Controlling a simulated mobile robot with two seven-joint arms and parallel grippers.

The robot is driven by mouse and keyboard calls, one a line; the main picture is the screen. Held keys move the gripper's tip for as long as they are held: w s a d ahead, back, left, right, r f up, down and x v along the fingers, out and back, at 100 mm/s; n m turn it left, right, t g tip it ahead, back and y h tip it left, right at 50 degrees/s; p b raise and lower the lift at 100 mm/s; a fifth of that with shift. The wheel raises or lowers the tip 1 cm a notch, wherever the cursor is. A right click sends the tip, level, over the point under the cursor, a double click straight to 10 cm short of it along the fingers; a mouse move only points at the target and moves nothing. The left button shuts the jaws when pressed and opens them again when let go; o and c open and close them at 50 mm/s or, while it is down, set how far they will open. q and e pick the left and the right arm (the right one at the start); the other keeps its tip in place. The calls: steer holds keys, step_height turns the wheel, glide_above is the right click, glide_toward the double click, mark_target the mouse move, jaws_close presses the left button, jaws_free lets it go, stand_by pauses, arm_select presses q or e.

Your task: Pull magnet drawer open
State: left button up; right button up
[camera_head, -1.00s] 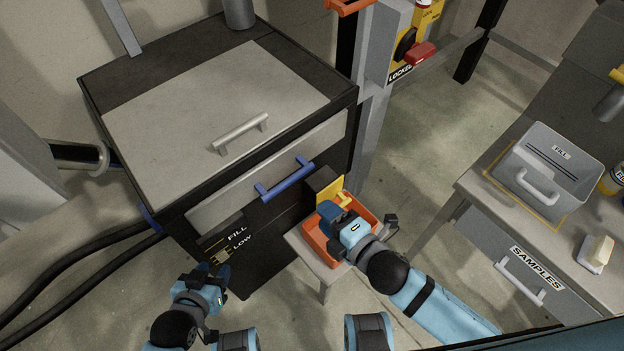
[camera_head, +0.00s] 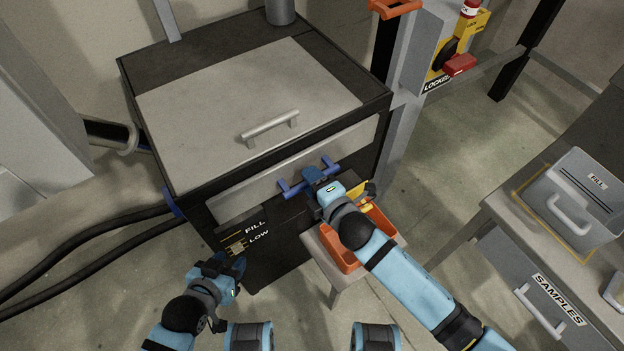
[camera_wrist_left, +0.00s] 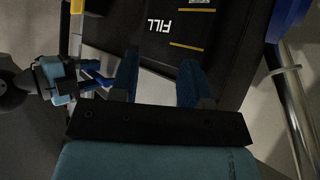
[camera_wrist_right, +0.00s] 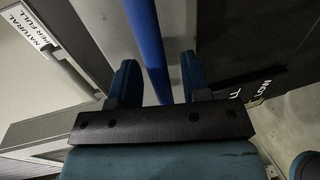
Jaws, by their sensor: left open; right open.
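The magnet drawer (camera_head: 240,200) is the pale grey front panel of the black cabinet, and it looks shut. Its blue bar handle (camera_head: 291,190) runs across the front. My right gripper (camera_head: 313,177) is at the handle, covering its middle. In the right wrist view the blue handle (camera_wrist_right: 151,45) passes between the two open fingers, which do not press on it. My left gripper (camera_head: 238,264) is open and empty, low in front of the cabinet by the FILL and LOW labels. The left wrist view shows the FILL label (camera_wrist_left: 168,27) beyond its fingers.
The cabinet's sloping lid (camera_head: 250,100) has a grey handle (camera_head: 270,129). An orange bin (camera_head: 345,258) on a small stand sits below my right wrist. A grey post and lock switch (camera_head: 445,60) stand right of the cabinet. A SAMPLES bench (camera_head: 500,215) is at far right.

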steer(key=shift+w+a, duration=0.15)
steer(key=shift+w, duration=0.05)
steer(key=c, duration=0.7)
jaws_close()
steer(key=shift+s, duration=0.15)
